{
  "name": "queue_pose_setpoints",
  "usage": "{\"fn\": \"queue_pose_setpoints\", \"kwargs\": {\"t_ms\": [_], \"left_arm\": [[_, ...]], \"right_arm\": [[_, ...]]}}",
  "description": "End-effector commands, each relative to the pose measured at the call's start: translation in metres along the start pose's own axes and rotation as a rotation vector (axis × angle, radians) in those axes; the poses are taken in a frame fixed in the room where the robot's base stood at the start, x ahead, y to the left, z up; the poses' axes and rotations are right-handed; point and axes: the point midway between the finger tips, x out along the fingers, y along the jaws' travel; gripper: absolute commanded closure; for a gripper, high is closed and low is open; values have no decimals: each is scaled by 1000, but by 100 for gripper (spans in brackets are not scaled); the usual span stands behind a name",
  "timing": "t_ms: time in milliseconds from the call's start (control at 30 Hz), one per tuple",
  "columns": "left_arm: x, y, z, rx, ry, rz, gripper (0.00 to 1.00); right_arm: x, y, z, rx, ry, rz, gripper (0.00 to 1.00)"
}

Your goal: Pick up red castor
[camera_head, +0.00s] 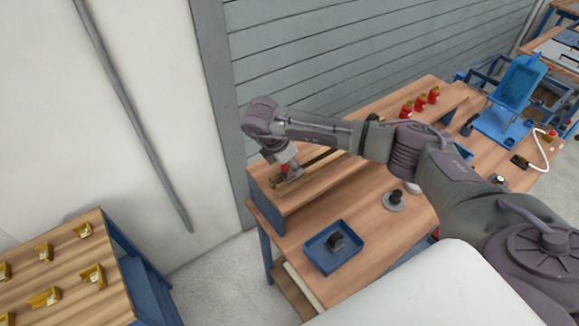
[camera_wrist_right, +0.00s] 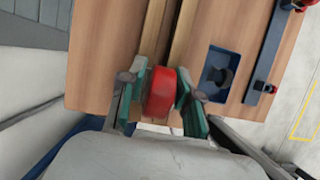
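The red castor (camera_wrist_right: 161,92) is between the two green-padded fingers of my right gripper (camera_wrist_right: 162,88) in the right wrist view. The pads sit close against both its sides, and the gripper looks shut on it. In the head view, my right gripper (camera_head: 291,172) points down at the left end of the wooden shelf, with a bit of red castor (camera_head: 284,168) showing by the fingers. The castor is over or at the wooden rails (camera_head: 318,165); I cannot tell whether it touches them. My left gripper is not in view.
Several red parts (camera_head: 420,102) stand farther along the shelf. A blue tray (camera_head: 320,262) with a dark part (camera_head: 335,241) and a grey round part (camera_head: 394,202) are on the lower tabletop. A table with yellow parts (camera_head: 93,275) stands at left. A grey slatted wall (camera_head: 300,50) rises behind.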

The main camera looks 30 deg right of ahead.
Motion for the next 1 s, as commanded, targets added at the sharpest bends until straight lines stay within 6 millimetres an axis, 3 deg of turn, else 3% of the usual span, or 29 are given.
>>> {"fn": "queue_pose_setpoints", "kwargs": {"t_ms": [33,133,567,800,1000], "left_arm": [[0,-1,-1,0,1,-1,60],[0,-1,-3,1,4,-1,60],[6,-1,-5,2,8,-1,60],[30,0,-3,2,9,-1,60],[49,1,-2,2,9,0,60]], "right_arm": [[0,0,0,0,0,1,86],[0,0,0,0,0,1,100],[-7,1,3,2,0,3,100],[-36,2,15,3,0,8,100],[-47,-36,50,4,-2,4,100]]}}
